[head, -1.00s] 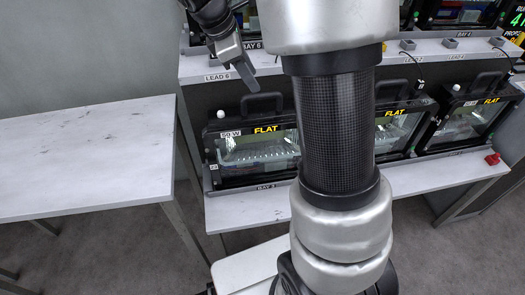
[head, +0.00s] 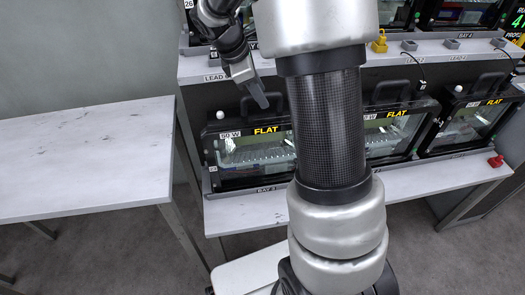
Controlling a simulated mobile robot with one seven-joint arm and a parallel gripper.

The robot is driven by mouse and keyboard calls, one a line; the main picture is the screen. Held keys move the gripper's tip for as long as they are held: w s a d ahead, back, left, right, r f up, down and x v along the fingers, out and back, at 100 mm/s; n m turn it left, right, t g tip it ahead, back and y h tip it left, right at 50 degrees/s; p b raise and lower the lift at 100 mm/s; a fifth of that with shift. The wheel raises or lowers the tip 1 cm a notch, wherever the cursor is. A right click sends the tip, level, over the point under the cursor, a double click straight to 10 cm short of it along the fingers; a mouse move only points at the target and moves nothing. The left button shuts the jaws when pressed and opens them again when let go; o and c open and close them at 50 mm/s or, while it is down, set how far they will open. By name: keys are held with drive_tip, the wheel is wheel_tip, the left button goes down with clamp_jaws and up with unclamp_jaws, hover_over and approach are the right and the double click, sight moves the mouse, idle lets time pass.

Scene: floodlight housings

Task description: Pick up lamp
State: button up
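Several black floodlight lamps with glass fronts and top handles stand on the shelves. The nearest lamp (head: 235,172) is on the lower shelf, labelled "50 W" and "FLAT". It is upright, and my arm hides its right side. My gripper (head: 261,101) points down at this lamp's black top handle (head: 244,106), its tip overlapping the handle in the head view. I cannot tell whether it touches. Only one finger shows clearly, so its opening is unclear. Another "FLAT" lamp (head: 392,137) stands behind my arm, and a third (head: 466,125) stands at the right.
The upper shelf edge (head: 430,48) runs close behind my gripper, with more housings above it. A yellow part (head: 380,42) and small grey blocks sit on it. A red part (head: 495,161) lies at the lower shelf's right end. A bare white table (head: 85,160) is at the left.

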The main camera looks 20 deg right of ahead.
drive_tip(key=shift+f, duration=0.25)
idle(0.4)
clamp_jaws()
idle(1.2)
drive_tip(key=shift+w+r, duration=0.1)
drive_tip(key=shift+r, duration=0.1)
